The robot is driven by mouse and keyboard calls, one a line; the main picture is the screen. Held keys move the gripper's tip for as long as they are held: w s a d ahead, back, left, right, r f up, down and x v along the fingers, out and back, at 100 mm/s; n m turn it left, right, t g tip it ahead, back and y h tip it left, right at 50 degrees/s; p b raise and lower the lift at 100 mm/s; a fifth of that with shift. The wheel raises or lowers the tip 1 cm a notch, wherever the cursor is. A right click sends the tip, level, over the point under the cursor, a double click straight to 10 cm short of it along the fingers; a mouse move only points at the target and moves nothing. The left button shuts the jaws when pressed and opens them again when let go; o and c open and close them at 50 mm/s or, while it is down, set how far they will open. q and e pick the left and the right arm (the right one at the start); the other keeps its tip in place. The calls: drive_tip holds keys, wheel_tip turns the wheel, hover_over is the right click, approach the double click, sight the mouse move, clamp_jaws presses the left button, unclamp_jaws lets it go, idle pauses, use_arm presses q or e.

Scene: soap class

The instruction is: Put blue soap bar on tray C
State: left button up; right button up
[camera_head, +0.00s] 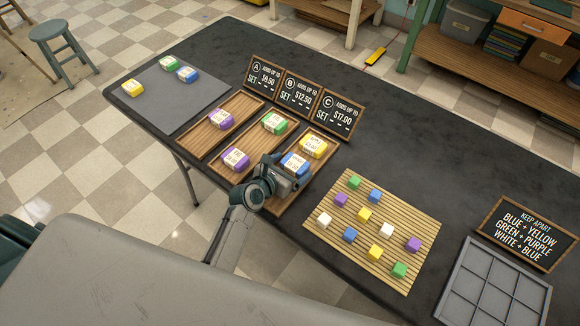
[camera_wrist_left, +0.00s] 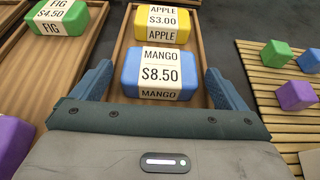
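A blue soap bar (camera_head: 295,163) with a white "MANGO $8.50" label lies in tray C (camera_head: 322,166), the right-hand wooden tray; it also shows in the left wrist view (camera_wrist_left: 160,75). A yellow "APPLE $3.00" bar (camera_head: 313,146) lies behind it in the same tray. My left gripper (camera_head: 287,171) is low at the near end of tray C. In the left wrist view its open fingers (camera_wrist_left: 158,80) stand on either side of the blue bar, with gaps visible. Another blue bar (camera_head: 187,75) lies on the grey mat. My right gripper is not in view.
The other two trays hold purple bars (camera_head: 221,119) and a green bar (camera_head: 274,123). Price signs (camera_head: 290,90) stand behind the trays. A slatted mat (camera_head: 340,190) with several coloured cubes is to the right, then a grey divided tray (camera_head: 490,290) and a keep-apart sign (camera_head: 525,232).

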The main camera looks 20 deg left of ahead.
use_arm(q)
drive_tip(key=shift+r, duration=0.2)
drive_tip(key=v, duration=1.2)
